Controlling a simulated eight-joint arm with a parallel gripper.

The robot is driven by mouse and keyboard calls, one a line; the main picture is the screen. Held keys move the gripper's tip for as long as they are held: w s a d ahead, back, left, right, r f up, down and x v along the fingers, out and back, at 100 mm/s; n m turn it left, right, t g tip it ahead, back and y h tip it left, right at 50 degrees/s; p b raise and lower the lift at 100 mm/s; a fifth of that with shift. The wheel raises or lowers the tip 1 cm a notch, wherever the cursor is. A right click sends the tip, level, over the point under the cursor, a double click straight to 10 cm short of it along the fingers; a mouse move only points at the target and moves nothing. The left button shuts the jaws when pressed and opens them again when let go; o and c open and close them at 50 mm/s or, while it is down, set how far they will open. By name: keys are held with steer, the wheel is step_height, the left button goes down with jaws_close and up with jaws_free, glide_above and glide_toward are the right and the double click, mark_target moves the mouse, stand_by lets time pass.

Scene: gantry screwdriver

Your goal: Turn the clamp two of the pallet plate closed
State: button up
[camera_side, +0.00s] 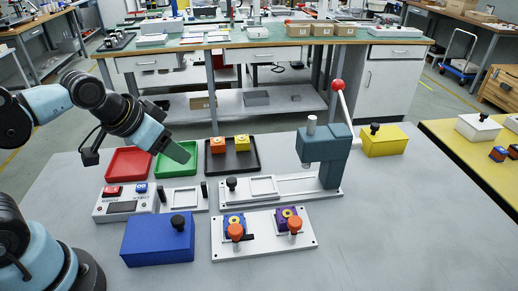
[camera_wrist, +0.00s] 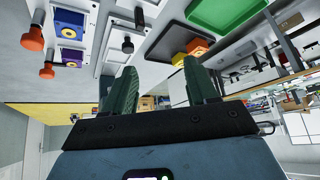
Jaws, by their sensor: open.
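The pallet plate (camera_side: 265,252) is a light grey plate on the near middle of the table. It bears a blue part (camera_side: 232,219) at left and a purple part (camera_side: 285,214) at right, each with a yellow ring. An orange-knobbed clamp stands at the front of each: a left clamp (camera_side: 236,232) and a right clamp (camera_side: 295,225). I cannot tell which is clamp two, nor how far either is turned. In the wrist view the plate (camera_wrist: 88,40) is at upper left. My gripper (camera_side: 185,155) is open and empty, above the green tray, left of and behind the plate; its fingers (camera_wrist: 163,88) are apart.
A blue box (camera_side: 150,243) with a black knob stands left of the plate. Behind it stands a press (camera_side: 325,158) with a red-balled lever. Red (camera_side: 128,163), green (camera_side: 178,163) and black (camera_side: 246,166) trays lie further back. The table right of the plate is clear.

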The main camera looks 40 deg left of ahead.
steer(key=d+r+m+g+h, duration=0.1)
steer(key=d+r+m+g, duration=0.2)
steer(key=d+m, duration=0.55)
steer(key=m+g+y, duration=0.1)
steer(key=m+g, duration=0.3)
steer(key=m, duration=0.6)
glide_toward(235, 229)
steer(key=shift+n, duration=0.25)
step_height(235, 229, down, 8)
steer(key=shift+s+f, duration=0.1)
steer(key=shift+s, duration=0.05)
jaws_close()
